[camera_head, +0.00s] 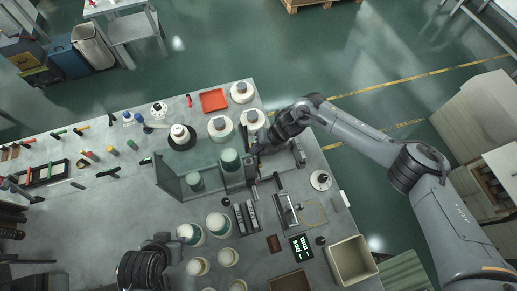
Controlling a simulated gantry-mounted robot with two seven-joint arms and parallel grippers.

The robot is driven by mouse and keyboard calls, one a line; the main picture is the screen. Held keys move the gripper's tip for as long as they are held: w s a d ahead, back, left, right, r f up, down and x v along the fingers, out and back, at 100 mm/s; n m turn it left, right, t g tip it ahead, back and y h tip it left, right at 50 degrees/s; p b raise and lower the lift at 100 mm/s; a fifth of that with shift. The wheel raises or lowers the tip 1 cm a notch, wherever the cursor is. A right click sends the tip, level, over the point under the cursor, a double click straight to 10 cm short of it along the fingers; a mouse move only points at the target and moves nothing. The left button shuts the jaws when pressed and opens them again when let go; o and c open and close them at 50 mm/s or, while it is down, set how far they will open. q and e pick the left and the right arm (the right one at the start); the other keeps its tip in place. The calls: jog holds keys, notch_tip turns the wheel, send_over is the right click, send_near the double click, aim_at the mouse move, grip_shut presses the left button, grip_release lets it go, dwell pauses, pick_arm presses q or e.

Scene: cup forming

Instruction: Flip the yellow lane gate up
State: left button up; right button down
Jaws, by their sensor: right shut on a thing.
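My right gripper (258,154) reaches in from the right over the right end of the clear-walled lane on the grey bench. It is shut on a small part there, which I take to be the yellow lane gate (258,167); the gate is tiny and partly hidden by the fingers, so its angle is unclear.
Several white cups (218,224) stand in front of the lane. White rolls (220,128) and a red tray (213,100) lie behind it. A metal fixture (287,212), a display (301,248) and a beige bin (351,261) are at the right. Tools crowd the left.

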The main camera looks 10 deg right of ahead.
jog(key=shift+w+r+g+b, duration=0.4)
jog(key=shift+w+g+b, duration=0.2)
jog(key=shift+b, duration=0.6)
jog(key=shift+a, duration=0.1)
jog(key=c, duration=1.1)
grip_release()
jog(key=shift+p+v, duration=2.65)
jog(key=shift+v, duration=2.75)
